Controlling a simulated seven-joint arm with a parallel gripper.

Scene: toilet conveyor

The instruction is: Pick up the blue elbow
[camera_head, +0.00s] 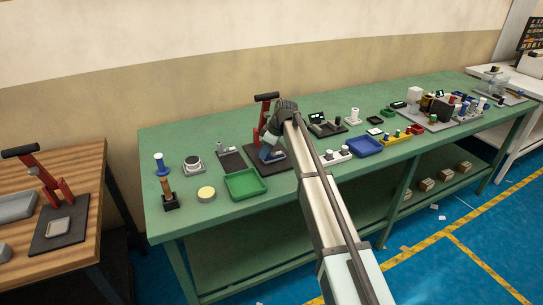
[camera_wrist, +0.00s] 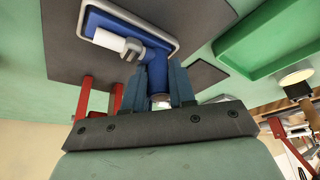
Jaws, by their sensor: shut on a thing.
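The blue elbow (camera_wrist: 150,38) lies in a light-grey rimmed holder (camera_wrist: 176,43) on a dark base plate (camera_wrist: 62,40). A white cylinder and a grey piece show against the elbow in the wrist view. My gripper (camera_wrist: 160,80) is shut on one end of the elbow, with a finger on either side. In the head view my gripper (camera_head: 266,143) is low over the dark plate of the red-lever press (camera_head: 267,100). The elbow (camera_head: 266,155) shows only as a small blue patch there, partly hidden by my gripper.
A green tray (camera_head: 245,184) lies just left of the plate on the green table (camera_head: 225,212). A blue tray (camera_head: 365,147) and white fittings stand to the right of my arm. The red press posts (camera_wrist: 84,97) are close to my gripper.

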